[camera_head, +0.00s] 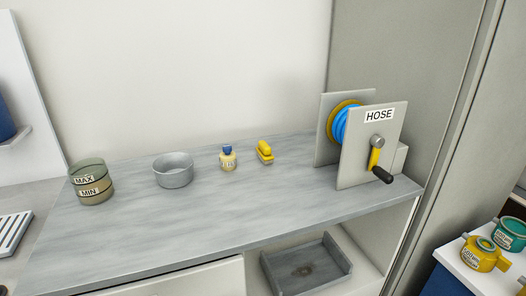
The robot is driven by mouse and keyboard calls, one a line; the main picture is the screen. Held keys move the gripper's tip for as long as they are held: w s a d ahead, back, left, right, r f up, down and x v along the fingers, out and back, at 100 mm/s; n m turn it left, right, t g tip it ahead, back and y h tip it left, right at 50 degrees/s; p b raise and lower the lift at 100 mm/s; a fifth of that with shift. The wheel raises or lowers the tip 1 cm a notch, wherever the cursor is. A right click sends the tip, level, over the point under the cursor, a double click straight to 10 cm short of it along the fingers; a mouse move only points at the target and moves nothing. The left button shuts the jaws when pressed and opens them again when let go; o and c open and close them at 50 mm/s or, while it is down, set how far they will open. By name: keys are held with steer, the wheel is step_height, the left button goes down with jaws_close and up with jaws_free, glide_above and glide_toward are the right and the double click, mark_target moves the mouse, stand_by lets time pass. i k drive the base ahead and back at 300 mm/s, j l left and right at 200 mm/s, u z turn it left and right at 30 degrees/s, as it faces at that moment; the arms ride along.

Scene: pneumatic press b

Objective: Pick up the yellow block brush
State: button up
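The yellow block brush (265,150) lies on the grey worktop (215,222), toward the back and right of centre. It is small, with a yellow body and a paler lower edge. It stands apart from the small blue-capped bottle to its left and the hose reel to its right. Nothing covers it. My gripper and arm are not in this view.
Left of the brush stand the bottle (228,160), a grey bowl (173,171) and a MAX/MIN jar (91,182). The hose reel (372,150) with its crank stands at right. The worktop's front is clear. A grey tray (306,272) sits on the shelf below.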

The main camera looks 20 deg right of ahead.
mark_target(264, 151)
steer(key=l, duration=0.95)
steer(key=i+l, duration=0.6)
steer(key=i, duration=0.35)
